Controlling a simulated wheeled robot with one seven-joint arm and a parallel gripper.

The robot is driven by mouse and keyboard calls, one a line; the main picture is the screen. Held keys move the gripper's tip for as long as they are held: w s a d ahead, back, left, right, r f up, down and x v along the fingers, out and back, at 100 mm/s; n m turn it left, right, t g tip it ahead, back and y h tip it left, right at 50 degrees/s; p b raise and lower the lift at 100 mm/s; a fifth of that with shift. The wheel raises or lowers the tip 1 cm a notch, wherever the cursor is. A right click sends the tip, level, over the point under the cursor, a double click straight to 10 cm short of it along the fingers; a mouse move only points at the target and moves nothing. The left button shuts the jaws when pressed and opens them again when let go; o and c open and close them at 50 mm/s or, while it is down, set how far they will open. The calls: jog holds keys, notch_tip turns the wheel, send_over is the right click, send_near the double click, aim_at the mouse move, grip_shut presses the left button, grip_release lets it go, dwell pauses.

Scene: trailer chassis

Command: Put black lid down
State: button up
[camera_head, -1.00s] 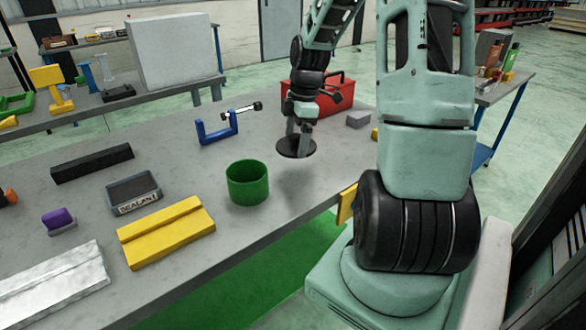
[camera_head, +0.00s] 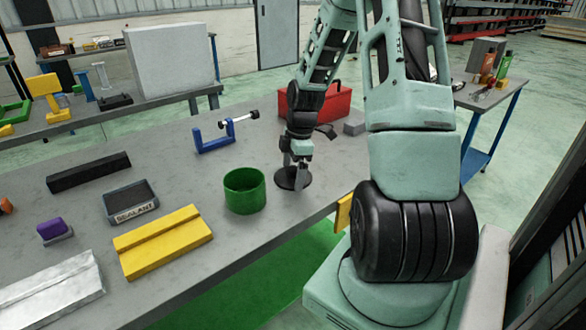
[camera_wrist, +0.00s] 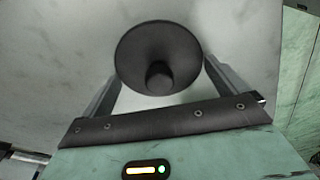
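The black lid (camera_head: 287,178) is a dark round disc with a knob. In the head view it hangs just right of the green open-topped can (camera_head: 245,203), seemingly above the grey table, with a smudge of shadow lower down. My gripper (camera_head: 298,170) points down at it from above. In the wrist view the lid (camera_wrist: 158,45) sits between the fingertips, its knob facing the camera and its rim meeting the finger on each side. My gripper (camera_wrist: 163,70) appears shut on the lid by its rim. The fingertips are partly hidden.
Bare tabletop surrounds the lid, with the table's front edge close by.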

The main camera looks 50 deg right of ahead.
jog(key=shift+r, duration=0.1)
notch_tip(320, 180, up, 12)
jog(key=s+d, duration=0.1)
jog(key=a+m, duration=0.1)
jog(key=a, duration=2.5)
jog(key=s+a+m+g, duration=0.1)
jog(key=s+a+m, duration=0.1)
jog(key=s+a, duration=1.3)
jog(key=shift+s+a+h, duration=0.35)
jog(key=shift+s+h, duration=0.05)
jog(key=shift+s, duration=0.15)
